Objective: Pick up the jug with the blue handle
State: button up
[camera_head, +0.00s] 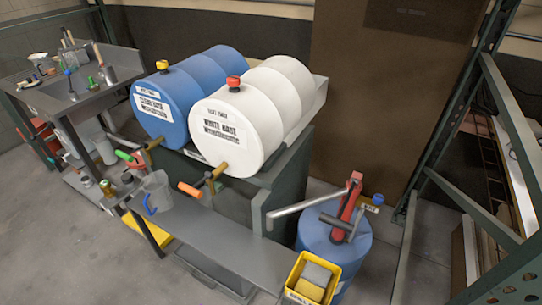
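The jug with the blue handle (158,188) is a grey, see-through-looking vessel on the left part of the long grey shelf in front of the drums. Its blue handle (149,206) faces the front left. The jug appears upright, close to the orange-handled tap (191,189) of the white drum. Whether anything is in the jug cannot be told. My gripper is not in view.
A blue drum (168,106) and a white drum (233,130) lie on a stand behind the shelf (225,240). Small items stand left of the jug. A yellow bin (294,278) and an upright blue drum (345,255) with a red pump stand right. The front-left floor is clear.

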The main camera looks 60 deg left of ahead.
aim_at(156, 185)
jog(key=u, duration=2.45)
